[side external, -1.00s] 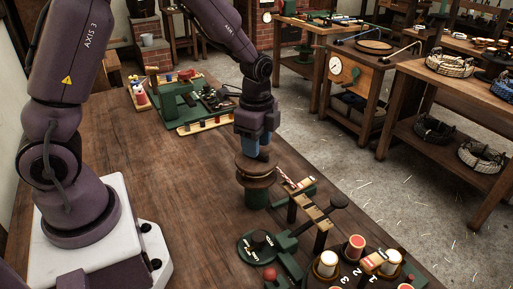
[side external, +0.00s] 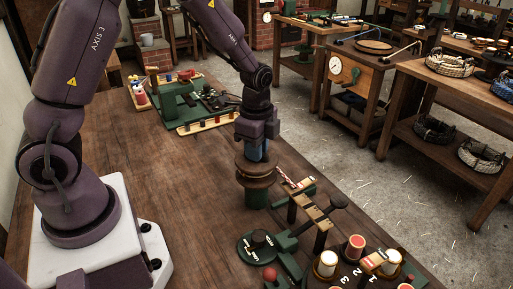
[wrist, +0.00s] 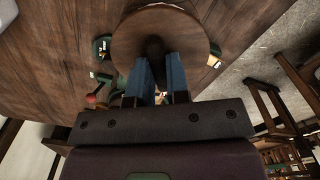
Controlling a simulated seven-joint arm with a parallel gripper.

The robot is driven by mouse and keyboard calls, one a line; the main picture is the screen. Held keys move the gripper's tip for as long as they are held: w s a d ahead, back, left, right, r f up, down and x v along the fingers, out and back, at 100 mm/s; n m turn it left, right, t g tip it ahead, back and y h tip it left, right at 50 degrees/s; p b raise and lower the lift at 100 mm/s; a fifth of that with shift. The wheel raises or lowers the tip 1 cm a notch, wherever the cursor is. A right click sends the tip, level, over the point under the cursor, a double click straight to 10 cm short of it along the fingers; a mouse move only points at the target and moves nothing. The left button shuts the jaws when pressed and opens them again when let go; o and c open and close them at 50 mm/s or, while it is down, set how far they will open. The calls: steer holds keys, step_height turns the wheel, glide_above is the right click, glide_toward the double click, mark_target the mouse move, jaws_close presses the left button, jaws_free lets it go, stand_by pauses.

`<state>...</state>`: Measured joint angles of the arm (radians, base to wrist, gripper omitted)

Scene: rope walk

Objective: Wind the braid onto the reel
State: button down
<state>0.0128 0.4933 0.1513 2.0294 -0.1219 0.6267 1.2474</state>
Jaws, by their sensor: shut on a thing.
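The reel (side external: 256,174), a round wooden spool on a green post, stands near the table's right edge. In the wrist view its round top (wrist: 190,35) lies below my gripper. My gripper (side external: 257,157) points down at it, and its blue fingers (wrist: 158,70) are shut on the dark knob (wrist: 155,47) on the reel's top. A short red-and-white braid (side external: 287,178) shows beside the reel, at the end of a wood-and-green guide stand (side external: 313,208). Whether any braid is wound on the reel is too small to tell.
A green disc with a crank (side external: 259,246) and several spools, including a red one (side external: 354,247), stand in front of the guide stand. A green rack (side external: 190,105) sits at the table's far end. The middle of the table (side external: 150,170) is bare.

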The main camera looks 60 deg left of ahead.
steer(key=n, duration=0.7)
steer(key=shift+n, duration=0.3)
steer(key=n, duration=0.3)
steer(key=shift+n, duration=0.3)
steer(key=n, duration=0.4)
steer(key=shift+n, duration=0.3)
steer(key=n, duration=0.3)
steer(key=shift+n, duration=0.3)
steer(key=n, duration=0.3)
steer(key=shift+n, duration=0.3)
steer(key=n, duration=0.6)
steer(key=shift+n, duration=0.4)
